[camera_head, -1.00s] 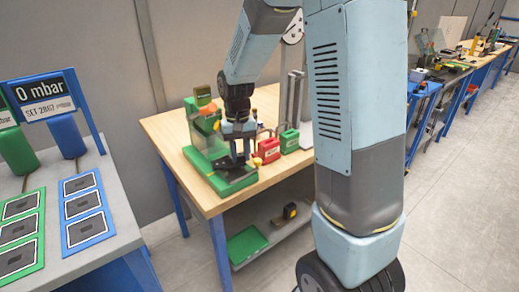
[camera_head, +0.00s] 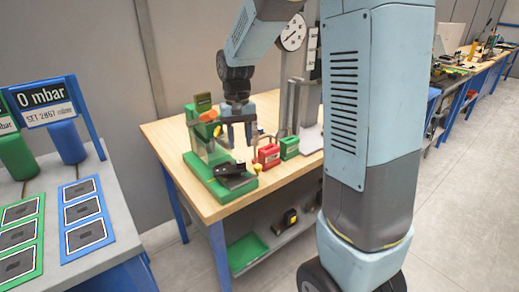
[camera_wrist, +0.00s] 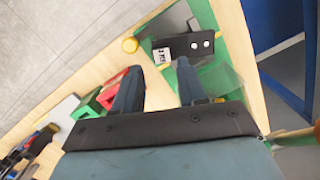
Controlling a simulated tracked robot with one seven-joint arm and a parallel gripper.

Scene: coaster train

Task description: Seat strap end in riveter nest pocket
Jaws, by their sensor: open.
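The green riveter (camera_head: 208,160) stands at the front left of the wooden bench. A dark strap end (camera_head: 234,169) lies low on the front of its base, where the nest is.
A red box (camera_head: 268,155) and a green box (camera_head: 289,148) stand right of the riveter. A yellow knob (camera_head: 257,164) is close by the base. A stand with a round dial (camera_head: 292,33) rises behind. A table with blue and green panels (camera_head: 84,210) is at the left.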

